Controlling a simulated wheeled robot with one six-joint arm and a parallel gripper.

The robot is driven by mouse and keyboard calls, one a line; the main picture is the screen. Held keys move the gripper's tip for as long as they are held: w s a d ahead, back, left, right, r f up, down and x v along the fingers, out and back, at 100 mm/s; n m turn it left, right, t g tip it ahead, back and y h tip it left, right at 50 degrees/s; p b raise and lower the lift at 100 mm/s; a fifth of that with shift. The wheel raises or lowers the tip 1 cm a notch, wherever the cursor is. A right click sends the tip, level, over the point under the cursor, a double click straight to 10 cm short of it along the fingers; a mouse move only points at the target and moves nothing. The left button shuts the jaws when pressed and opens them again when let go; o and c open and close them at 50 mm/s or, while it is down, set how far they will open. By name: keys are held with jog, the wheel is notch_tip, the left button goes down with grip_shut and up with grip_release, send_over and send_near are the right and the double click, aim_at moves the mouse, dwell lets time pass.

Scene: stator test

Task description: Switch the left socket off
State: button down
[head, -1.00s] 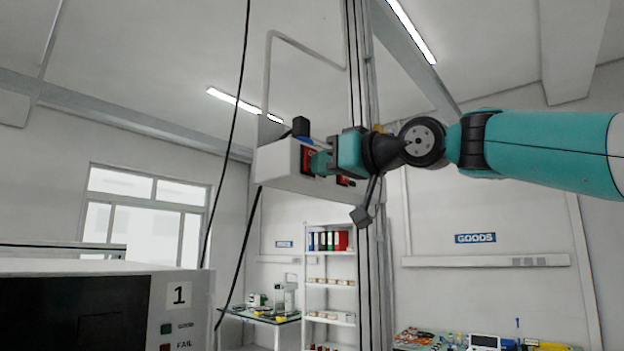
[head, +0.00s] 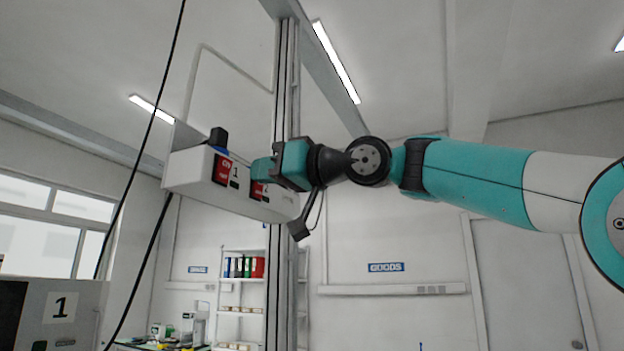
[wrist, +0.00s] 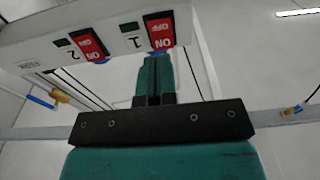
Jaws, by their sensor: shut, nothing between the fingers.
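A white socket box (head: 190,172) hangs by my column-side view in the head view, with two red rocker switches marked ON and OFF. The left switch (head: 221,168) has a "1" beside it; the right switch (head: 257,191) is partly covered by my gripper. In the wrist view, switch 1 (wrist: 159,31) is on the right and switch 2 (wrist: 90,43) on the left, text inverted. My gripper (head: 256,168) is shut and empty. Its fingertips (wrist: 153,62) point at switch 1 in the wrist view; contact cannot be told. Rocker positions are unclear.
A black plug (head: 218,138) stands on top of the box. A metal post (head: 286,90) rises behind my gripper. Black cables (head: 145,150) hang at the left. A shelf (head: 242,285) and a GOODS sign (head: 386,267) are farther back.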

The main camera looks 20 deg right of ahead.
jog(key=b+v, duration=0.2)
jog(key=v, duration=0.6)
jog(key=shift+f, duration=0.15)
jog(key=shift+w, duration=0.15)
